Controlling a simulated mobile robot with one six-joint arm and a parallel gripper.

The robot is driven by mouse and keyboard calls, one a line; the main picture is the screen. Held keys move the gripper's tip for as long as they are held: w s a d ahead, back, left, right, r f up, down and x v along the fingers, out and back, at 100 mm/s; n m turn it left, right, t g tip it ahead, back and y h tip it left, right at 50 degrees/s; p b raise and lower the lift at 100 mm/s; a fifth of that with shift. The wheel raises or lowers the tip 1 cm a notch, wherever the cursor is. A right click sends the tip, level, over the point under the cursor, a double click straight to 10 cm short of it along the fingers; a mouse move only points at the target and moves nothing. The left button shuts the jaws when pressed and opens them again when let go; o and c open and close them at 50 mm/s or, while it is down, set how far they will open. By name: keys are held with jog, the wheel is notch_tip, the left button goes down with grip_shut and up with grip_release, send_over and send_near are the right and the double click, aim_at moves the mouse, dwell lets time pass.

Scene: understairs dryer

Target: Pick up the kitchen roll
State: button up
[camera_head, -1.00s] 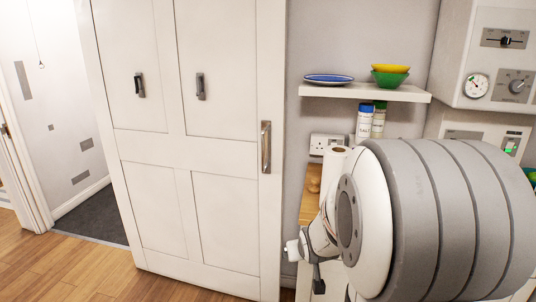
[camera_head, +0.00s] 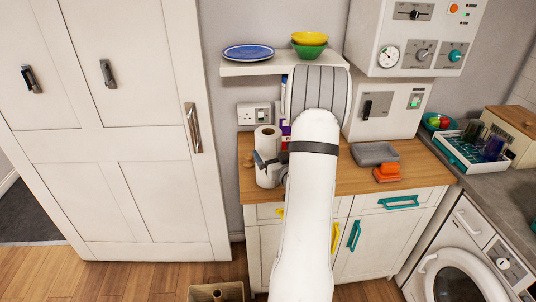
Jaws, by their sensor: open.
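The kitchen roll (camera_head: 266,143) is a white upright cylinder with a brown core. It stands on the left part of the wooden worktop (camera_head: 340,176), below the shelf. My gripper (camera_head: 264,163) is at the roll's side, with a dark finger showing in front of or against it. The gripper is open. My white arm hides the roll's right surroundings, and I cannot tell whether both fingers straddle the roll or touch it.
A socket (camera_head: 254,115) is on the wall behind the roll. A shelf (camera_head: 270,67) above holds a blue plate (camera_head: 248,52) and bowls (camera_head: 309,43). A grey tray (camera_head: 374,154) and an orange item (camera_head: 387,172) lie to the right. A tall white door (camera_head: 130,150) stands left.

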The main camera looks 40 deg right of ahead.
jog(key=x, duration=0.1)
jog(key=p+x, duration=0.1)
jog(key=x, duration=0.1)
jog(key=p+x, duration=0.1)
jog(key=x, duration=0.1)
jog(key=shift+w+a+f, duration=0.1)
jog(key=shift+a+f, duration=0.05)
jog(key=shift+f, duration=0.15)
jog(key=c, duration=1.3)
jog(key=shift+o, duration=0.2)
jog(key=shift+r, duration=0.1)
